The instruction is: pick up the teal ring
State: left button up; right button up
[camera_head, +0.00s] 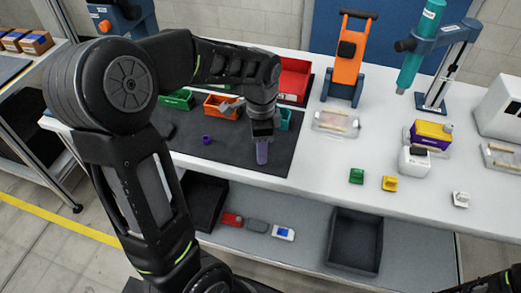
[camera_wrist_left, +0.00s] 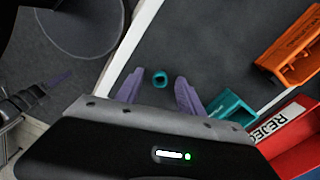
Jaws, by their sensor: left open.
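The teal ring (camera_wrist_left: 159,78) is a small hollow piece lying on the dark mat (camera_wrist_left: 200,45). In the left wrist view it shows between and just beyond the tips of my left gripper (camera_wrist_left: 158,86). In the head view my left gripper (camera_head: 262,153) points down over the right part of the mat. The teal ring cannot be made out in the head view; my gripper probably hides it. My right gripper is not in view; only a dark bit of arm shows at the lower right corner.
A purple ring (camera_head: 206,139) lies on the mat to the left. Green (camera_head: 178,99), orange (camera_head: 222,105), teal (camera_head: 285,120) and red (camera_head: 294,80) bins stand along the mat's back. Green (camera_head: 356,176) and yellow (camera_head: 389,183) pieces sit on the white table to the right.

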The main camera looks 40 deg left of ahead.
pick_arm(q)
jog(key=shift+c, duration=0.5)
grip_shut()
dwell(0.3)
